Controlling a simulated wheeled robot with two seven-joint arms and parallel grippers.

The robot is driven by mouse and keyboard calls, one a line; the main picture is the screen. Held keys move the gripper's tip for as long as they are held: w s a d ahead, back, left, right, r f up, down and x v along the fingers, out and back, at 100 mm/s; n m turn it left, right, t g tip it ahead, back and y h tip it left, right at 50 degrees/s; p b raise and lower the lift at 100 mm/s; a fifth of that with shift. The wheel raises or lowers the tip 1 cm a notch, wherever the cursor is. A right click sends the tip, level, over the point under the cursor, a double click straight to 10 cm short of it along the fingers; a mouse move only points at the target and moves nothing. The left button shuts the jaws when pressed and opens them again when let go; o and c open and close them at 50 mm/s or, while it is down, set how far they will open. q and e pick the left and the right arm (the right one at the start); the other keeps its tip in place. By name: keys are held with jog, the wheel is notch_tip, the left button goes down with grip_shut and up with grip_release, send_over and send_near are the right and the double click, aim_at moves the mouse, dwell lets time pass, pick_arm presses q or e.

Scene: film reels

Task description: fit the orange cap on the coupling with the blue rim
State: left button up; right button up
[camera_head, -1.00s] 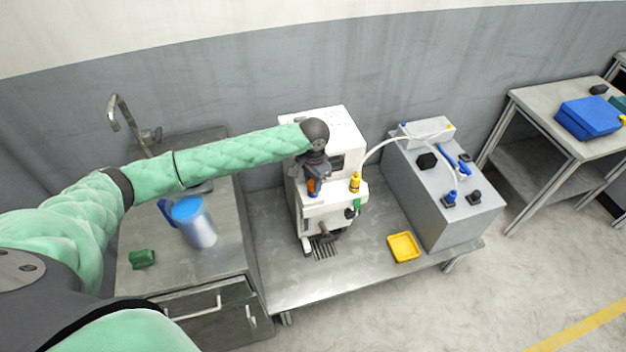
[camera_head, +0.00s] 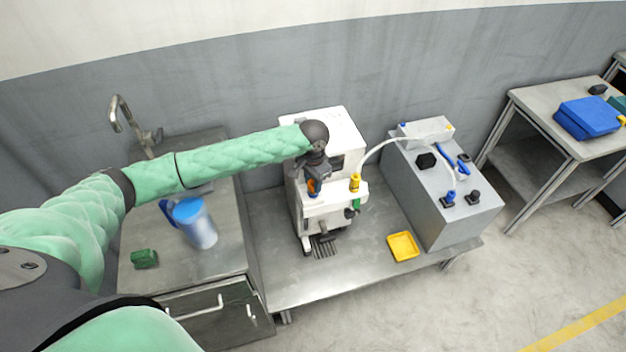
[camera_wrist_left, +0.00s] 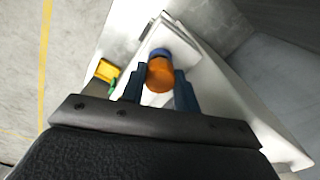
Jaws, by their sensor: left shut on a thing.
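The orange cap (camera_wrist_left: 160,76) is between the fingers of my left gripper (camera_wrist_left: 160,88), which is shut on it. The coupling's blue rim (camera_wrist_left: 160,52) shows just beyond the cap in the left wrist view. The cap partly covers the coupling, and I cannot tell whether they touch or how far the cap is seated. My right gripper is in neither view.
A yellow fitting (camera_head: 355,183) and a green one (camera_head: 352,208) stand right beside my gripper. A white hose (camera_head: 385,143) arches from the machine to the grey box (camera_head: 425,205). A yellow tray (camera_head: 403,247) lies on the bench; a blue jug (camera_head: 197,225) stands left.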

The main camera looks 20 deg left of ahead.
pick_arm(q)
jog(key=shift+f, duration=0.15)
dwell(0.4)
jog(key=shift+r+p, duration=0.8)
jog(key=shift+p, duration=0.2)
jog(key=shift+p, duration=0.55)
dwell(0.7)
jog(key=shift+f, duration=0.8)
dwell(0.7)
jog(key=shift+r+p, duration=0.8)
jog(key=shift+p, duration=0.1)
jog(key=shift+p, duration=0.45)
dwell(0.9)
jog(key=shift+f, duration=0.8)
dwell(0.7)
